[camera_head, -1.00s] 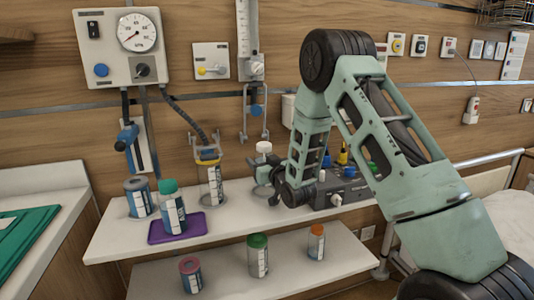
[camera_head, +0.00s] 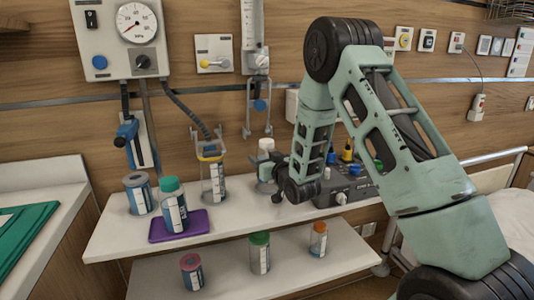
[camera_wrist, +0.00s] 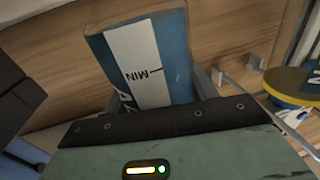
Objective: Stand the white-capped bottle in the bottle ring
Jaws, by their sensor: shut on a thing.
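The white-capped bottle (camera_head: 266,146) is upright above the back of the upper shelf. My gripper (camera_head: 268,180) is shut on it, with the fingers partly hidden by my wrist. In the wrist view, the bottle's blue and white label (camera_wrist: 145,65), marked MIN, lies between the jaws. I cannot tell for sure which part is the bottle ring.
A teal-capped bottle (camera_head: 172,205) stands on a purple tray (camera_head: 190,228), beside a grey-topped container (camera_head: 138,193). A dark control box (camera_head: 345,188) stands right of my gripper. Red, green and orange-capped bottles stand on the lower shelf (camera_head: 225,283). Bare shelf lies before my gripper.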

